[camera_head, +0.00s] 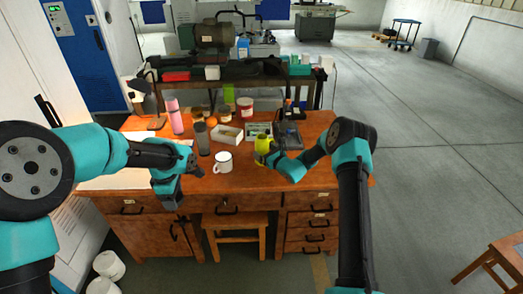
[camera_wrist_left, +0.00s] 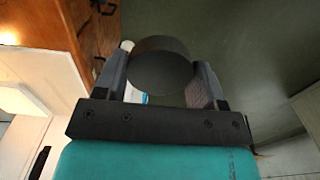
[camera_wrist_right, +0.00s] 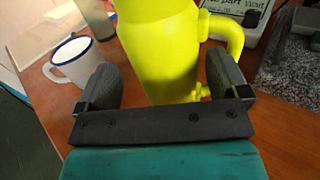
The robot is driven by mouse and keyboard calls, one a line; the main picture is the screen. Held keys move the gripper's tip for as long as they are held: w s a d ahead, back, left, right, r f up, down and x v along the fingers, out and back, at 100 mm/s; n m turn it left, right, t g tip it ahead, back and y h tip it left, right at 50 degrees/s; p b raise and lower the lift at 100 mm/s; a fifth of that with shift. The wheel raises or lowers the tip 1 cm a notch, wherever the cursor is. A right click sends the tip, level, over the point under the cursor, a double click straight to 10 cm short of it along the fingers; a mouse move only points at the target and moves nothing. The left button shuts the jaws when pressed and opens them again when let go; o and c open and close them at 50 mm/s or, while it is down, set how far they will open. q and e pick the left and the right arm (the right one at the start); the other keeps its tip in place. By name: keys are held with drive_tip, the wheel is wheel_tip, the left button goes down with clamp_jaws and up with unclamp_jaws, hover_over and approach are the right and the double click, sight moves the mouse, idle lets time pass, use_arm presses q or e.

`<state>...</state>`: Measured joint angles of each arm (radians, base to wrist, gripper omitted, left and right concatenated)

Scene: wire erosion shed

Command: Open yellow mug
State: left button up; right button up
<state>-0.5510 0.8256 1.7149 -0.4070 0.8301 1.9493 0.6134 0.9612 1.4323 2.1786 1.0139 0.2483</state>
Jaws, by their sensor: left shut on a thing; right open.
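The yellow mug (camera_head: 263,143) stands on the wooden desk; in the right wrist view it is a bright yellow body (camera_wrist_right: 160,50) with a handle on its right side. Its top is outside that view. My right gripper (camera_head: 270,157) is open, with its fingers on either side of the mug's body and a gap visible on the left. My left gripper (camera_head: 194,168) is over the desk's front left part, shut on a dark round disc-like thing (camera_wrist_left: 160,70). I cannot tell surely whether this is the mug's lid.
A white enamel mug (camera_head: 223,163) stands between my grippers. Behind are a dark grey cup (camera_head: 202,138), a white open box (camera_head: 227,135), a pink bottle (camera_head: 174,116), a red-labelled tin (camera_head: 245,107) and a dark device (camera_head: 288,136). The desk's front right is bare.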

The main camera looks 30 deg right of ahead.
drive_tip(key=s, duration=0.3)
drive_tip(key=s+d, duration=0.1)
drive_tip(key=s, duration=0.5)
drive_tip(key=shift+d, duration=0.2)
